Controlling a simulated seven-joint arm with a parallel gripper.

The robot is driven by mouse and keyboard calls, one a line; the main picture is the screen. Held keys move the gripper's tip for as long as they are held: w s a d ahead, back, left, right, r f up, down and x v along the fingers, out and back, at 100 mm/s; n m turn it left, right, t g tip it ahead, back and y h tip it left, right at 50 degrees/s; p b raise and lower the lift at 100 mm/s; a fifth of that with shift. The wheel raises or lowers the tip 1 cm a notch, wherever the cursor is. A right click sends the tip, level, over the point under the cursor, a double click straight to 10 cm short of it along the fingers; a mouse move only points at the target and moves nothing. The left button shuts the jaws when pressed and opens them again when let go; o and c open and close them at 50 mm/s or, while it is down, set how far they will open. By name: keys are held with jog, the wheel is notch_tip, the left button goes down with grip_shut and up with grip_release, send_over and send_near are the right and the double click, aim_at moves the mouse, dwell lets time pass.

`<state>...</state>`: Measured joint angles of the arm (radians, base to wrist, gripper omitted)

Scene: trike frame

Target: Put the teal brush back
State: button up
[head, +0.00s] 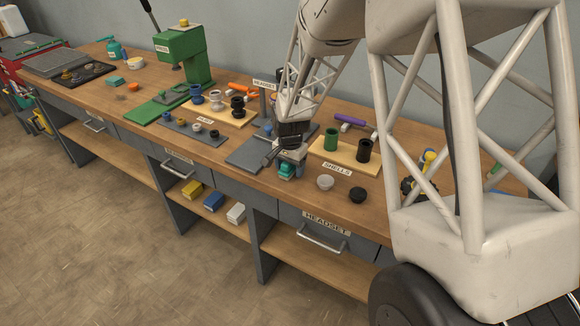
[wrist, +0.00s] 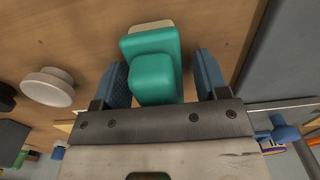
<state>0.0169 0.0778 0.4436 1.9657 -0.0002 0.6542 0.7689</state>
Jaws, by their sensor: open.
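The teal brush (head: 286,171) is on the wooden bench near its front edge, directly below my gripper (head: 288,160). In the wrist view the teal brush (wrist: 154,72) is a teal block with a stepped top, and a pale beige end shows at its far side. My gripper (wrist: 161,72) is open, with one blue finger on each side of the brush. A gap shows on the right; the left finger is very close, and I cannot tell whether it touches. Where the brush belongs is not clear from these views.
A pale round cap (head: 325,182) and a black cap (head: 357,195) lie to the right of the brush. Behind them is the shells board (head: 340,158) with green and black cups. A grey plate (head: 245,156) lies to the left. The headset drawer (head: 322,231) is below.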

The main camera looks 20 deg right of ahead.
notch_tip(320, 180, up, 12)
jog(key=shift+r, duration=0.15)
dwell(0.7)
dwell(0.4)
jog(key=shift+s+r, duration=0.3)
jog(key=shift+s, duration=0.05)
jog(key=s+r+n+t, duration=0.1)
jog(key=s+r+n, duration=0.1)
jog(key=s+r, duration=0.45)
jog(key=s+r+n, duration=0.2)
jog(key=s+r, duration=0.2)
jog(key=s, duration=0.6)
jog(key=s+r+n+t, duration=0.1)
jog(key=s+n, duration=0.3)
jog(key=s, duration=1.5)
jog(key=shift+a+r+n+t, duration=0.3)
jog(key=shift+a+r+n, duration=0.05)
jog(key=shift+r+n, duration=0.05)
